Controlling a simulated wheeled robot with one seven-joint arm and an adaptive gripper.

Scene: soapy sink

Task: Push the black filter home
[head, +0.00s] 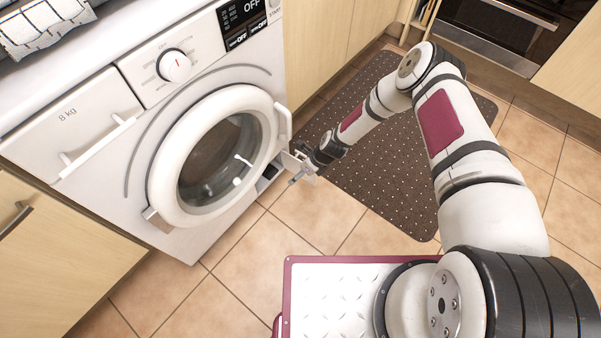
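A white washing machine (108,170) stands at the left with its round door (178,139) closed. Low on its front, at the right corner below the door, a small dark recess (267,177) shows. I cannot make out the black filter as a separate part there; the area is dark and small in the head view.
A dark dotted mat (375,185) lies on the tiled floor (235,255) under my arm. Wooden cabinets (325,35) stand behind, and an oven (490,35) is at the top right. The tiles in front of the machine are clear.

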